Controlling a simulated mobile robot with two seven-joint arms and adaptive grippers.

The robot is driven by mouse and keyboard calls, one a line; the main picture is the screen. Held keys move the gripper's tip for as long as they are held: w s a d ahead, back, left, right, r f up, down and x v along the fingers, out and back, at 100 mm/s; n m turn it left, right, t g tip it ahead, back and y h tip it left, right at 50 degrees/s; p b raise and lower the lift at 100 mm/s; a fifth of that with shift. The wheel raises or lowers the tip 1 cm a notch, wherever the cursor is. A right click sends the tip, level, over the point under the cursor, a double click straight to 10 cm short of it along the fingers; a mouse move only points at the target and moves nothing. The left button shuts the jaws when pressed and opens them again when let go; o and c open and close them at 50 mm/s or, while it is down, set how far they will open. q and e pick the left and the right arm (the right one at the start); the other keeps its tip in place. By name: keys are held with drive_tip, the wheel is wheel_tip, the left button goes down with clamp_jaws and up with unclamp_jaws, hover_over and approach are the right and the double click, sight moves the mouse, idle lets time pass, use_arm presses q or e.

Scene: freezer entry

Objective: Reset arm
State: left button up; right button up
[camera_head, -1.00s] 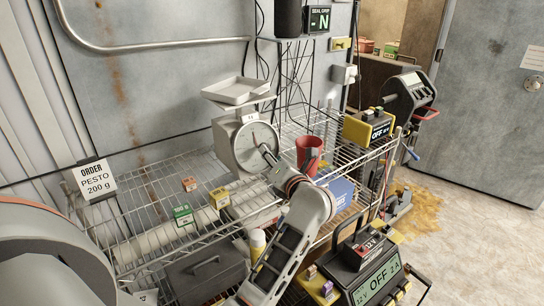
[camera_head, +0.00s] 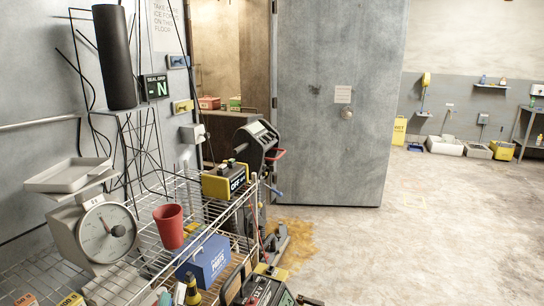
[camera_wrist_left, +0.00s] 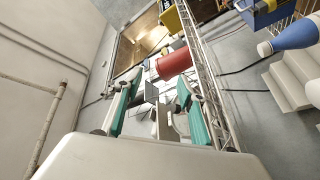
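My left gripper (camera_wrist_left: 158,105) shows in the left wrist view with its two teal-padded fingers spread apart and nothing held between them. In the head view only a small teal part of what looks like it (camera_head: 164,298) shows at the bottom edge, below the wire shelf. A red cup (camera_head: 168,226) stands upright on the shelf; in the wrist view the cup (camera_wrist_left: 174,63) is beyond the fingertips, apart from them. My right gripper is in neither view.
A dial scale (camera_head: 105,230) with a tray (camera_head: 68,175) stands left on the wire shelf. A blue box (camera_head: 204,261) and a yellow-black device (camera_head: 224,181) are near the cup. A grey door (camera_head: 325,100) stands behind. The floor at right (camera_head: 430,240) is mostly clear.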

use_arm(q)
drive_tip(key=s+d+f+m+g+h, duration=0.1)
drive_tip(key=s+f+m+g, duration=0.4)
drive_tip(key=s+f, duration=0.5)
drive_tip(key=s+d+f+m+g+h, duration=0.1)
drive_tip(key=s+f+m+g, duration=0.4)
drive_tip(key=f, duration=1.2)
drive_tip(key=s+m+h, duration=0.1)
drive_tip(key=s+m, duration=0.2)
drive_tip(key=s, duration=0.3)
drive_tip(key=shift+s+f+m, duration=0.15)
drive_tip(key=shift+m, duration=0.15)
drive_tip(key=shift+d, duration=0.1)
